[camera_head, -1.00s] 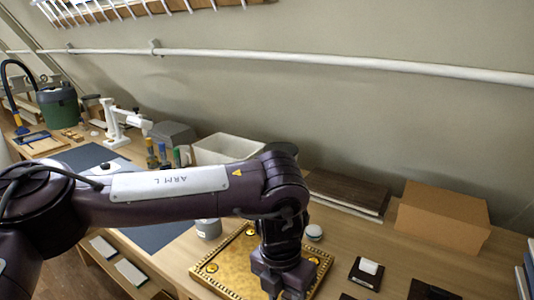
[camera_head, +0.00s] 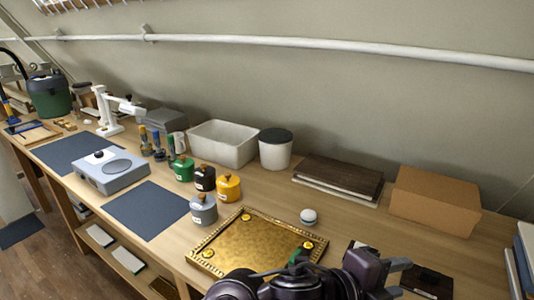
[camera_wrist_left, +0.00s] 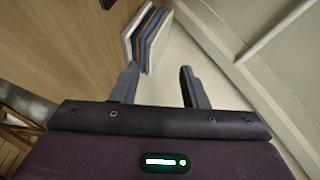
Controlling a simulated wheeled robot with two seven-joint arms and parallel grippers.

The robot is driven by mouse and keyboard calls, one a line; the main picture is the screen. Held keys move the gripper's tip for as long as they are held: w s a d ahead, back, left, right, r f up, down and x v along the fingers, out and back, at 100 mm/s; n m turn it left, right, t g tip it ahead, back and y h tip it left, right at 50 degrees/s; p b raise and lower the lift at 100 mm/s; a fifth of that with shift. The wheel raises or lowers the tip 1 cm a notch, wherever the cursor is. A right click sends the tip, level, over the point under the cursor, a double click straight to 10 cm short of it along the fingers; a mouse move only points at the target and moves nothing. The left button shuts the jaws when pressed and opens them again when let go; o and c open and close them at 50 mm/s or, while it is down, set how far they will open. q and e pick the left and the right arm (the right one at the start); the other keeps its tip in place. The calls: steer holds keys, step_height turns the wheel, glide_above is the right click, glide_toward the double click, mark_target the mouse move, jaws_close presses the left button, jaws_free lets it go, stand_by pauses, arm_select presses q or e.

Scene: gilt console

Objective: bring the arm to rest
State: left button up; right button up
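My left gripper (camera_head: 403,278) is low at the right in the head view, its fingers pointing right. In the left wrist view the same gripper (camera_wrist_left: 159,70) has its two fingers apart with nothing between them. The gilt tray (camera_head: 219,238), with a beaded rim and gold discs in its corners, lies on the bench to the left of the gripper. My left arm covers its near right part. A small green thing (camera_head: 301,254) shows at that edge, partly hidden by the arm. My right gripper is in neither view.
Green (camera_head: 184,169), dark (camera_head: 205,178), yellow (camera_head: 229,188) and grey (camera_head: 203,210) jars stand left of the tray. A cardboard box (camera_head: 436,202) and a dark board stack (camera_head: 338,178) sit at the back. Upright books (camera_wrist_left: 150,38) stand beyond my left fingers.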

arm_select(q)
steer(key=w+a+f+n+t+y, duration=0.2)
steer(key=w+a+f+n+y, duration=0.15)
steer(key=a+n, duration=0.5)
steer(key=w+a+f+n+t+y, duration=0.3)
steer(key=a+f+n, duration=0.3)
steer(key=a, duration=0.4)
steer(key=s+a+f+n+g+y, duration=0.3)
steer(key=s+a+f+n, duration=0.35)
steer(key=a, duration=0.45)
steer(key=s+a+f+n+g+y, duration=0.4)
steer(key=s+a+f+n, duration=0.3)
steer(key=a, duration=0.4)
steer(key=s+f+m+g, duration=0.1)
steer(key=s+f, duration=0.2)
steer(key=f, duration=2.7)
steer(key=s+a+f, duration=0.1)
steer(key=s+f, duration=0.7)
steer(key=s, duration=0.1)
steer(key=s+a+f+g, duration=0.1)
steer(key=s+a+f, duration=0.1)
steer(key=s+f, duration=0.7)
steer(key=shift+s+a, duration=0.3)
steer(key=shift+s, duration=0.15)
